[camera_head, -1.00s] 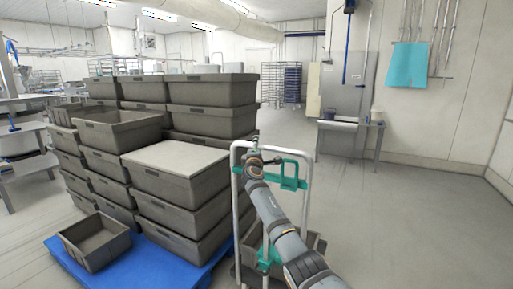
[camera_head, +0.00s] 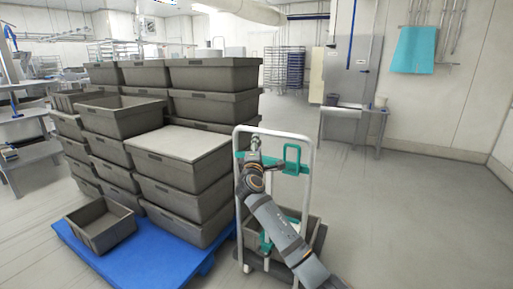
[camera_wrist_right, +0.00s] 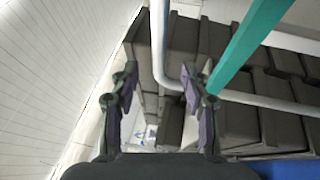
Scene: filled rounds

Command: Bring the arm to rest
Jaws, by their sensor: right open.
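My right arm comes in from the lower right in the head view. Its gripper (camera_head: 256,143) is small there, in front of the upper part of a white-railed trolley (camera_head: 308,180) with green fittings. In the right wrist view the gripper (camera_wrist_right: 160,75) has its two dark fingers apart with nothing held between them. A white rail and a green bar of the trolley show close beyond and beside the right-hand finger; contact cannot be told. My left gripper is not in view.
Stacked grey crates (camera_head: 182,177) stand on a blue pallet (camera_head: 150,262) left of the trolley. A smaller open crate (camera_head: 101,226) is at the pallet's front corner. A grey crate (camera_head: 311,228) sits low on the trolley. The floor (camera_head: 420,220) to the right is clear.

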